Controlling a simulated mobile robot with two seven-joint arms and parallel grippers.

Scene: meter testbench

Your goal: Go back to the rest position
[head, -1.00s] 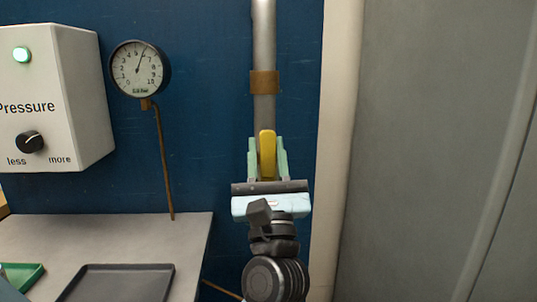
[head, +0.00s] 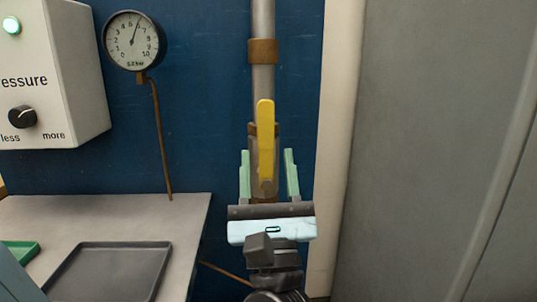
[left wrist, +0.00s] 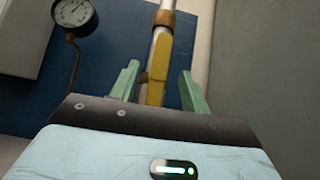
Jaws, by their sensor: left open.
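My left gripper (head: 269,175) is open, with its two green fingers spread apart. It is low in front of the vertical pipe (head: 263,85), below most of the yellow valve handle (head: 265,135). The handle stands upright, in line with the pipe, and nothing grips it. In the left wrist view the handle (left wrist: 158,70) shows beyond the gap between the fingers (left wrist: 158,85). My right gripper is not in view.
A pressure gauge (head: 133,40) hangs on the blue panel (head: 205,100). A white box (head: 60,80) with a knob (head: 22,117) and lit green lamp is at left. A dark tray (head: 110,272) lies on the table (head: 100,212). A grey wall (head: 430,150) fills the right.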

